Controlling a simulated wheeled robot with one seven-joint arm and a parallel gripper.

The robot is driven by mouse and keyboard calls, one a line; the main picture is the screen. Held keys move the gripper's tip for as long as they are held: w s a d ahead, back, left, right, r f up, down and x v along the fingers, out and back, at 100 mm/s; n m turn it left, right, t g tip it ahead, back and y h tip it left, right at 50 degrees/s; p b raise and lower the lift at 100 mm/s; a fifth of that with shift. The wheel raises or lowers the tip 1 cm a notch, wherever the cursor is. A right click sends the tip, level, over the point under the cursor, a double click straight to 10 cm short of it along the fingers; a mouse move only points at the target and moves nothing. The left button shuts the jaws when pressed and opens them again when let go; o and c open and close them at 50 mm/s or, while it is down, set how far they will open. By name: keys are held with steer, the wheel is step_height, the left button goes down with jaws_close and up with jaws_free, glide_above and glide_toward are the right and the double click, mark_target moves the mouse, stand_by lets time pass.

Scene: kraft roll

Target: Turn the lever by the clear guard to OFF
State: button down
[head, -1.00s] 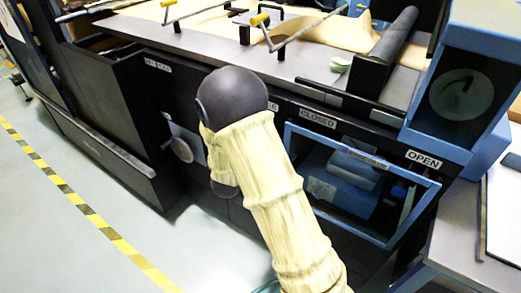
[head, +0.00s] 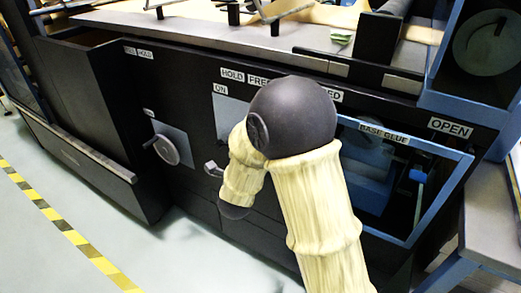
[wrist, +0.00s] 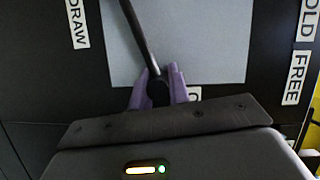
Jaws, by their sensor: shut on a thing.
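In the wrist view, my gripper (wrist: 158,88) has purple fingers shut on the dark knobbed end of a lever (wrist: 143,42). The thin lever rod slants from the top edge down to the fingers, over a pale grey plate (wrist: 205,45). In the head view, that plate (head: 228,112) carries an ON label (head: 220,88) and is partly hidden by my arm. The clear guard (head: 458,180) is a blue-framed window to the right. An OFF label cannot be read in either view.
A second plate with a round grey knob (head: 166,149) is on the dark panel to the left. HOLD and FREE labels (head: 245,78) sit above the plate. A dark open bin (head: 95,130) juts out at the left. The floor beside the yellow-black stripe (head: 75,235) is clear.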

steer(key=shift+f, duration=0.2)
stand_by(0.3)
steer(key=c, duration=1.3)
jaws_free()
steer(key=shift+r, duration=0.1)
steer(key=shift+s, duration=0.1)
steer(key=shift+b+v, duration=3.3)
steer(key=shift+v, duration=5.35)
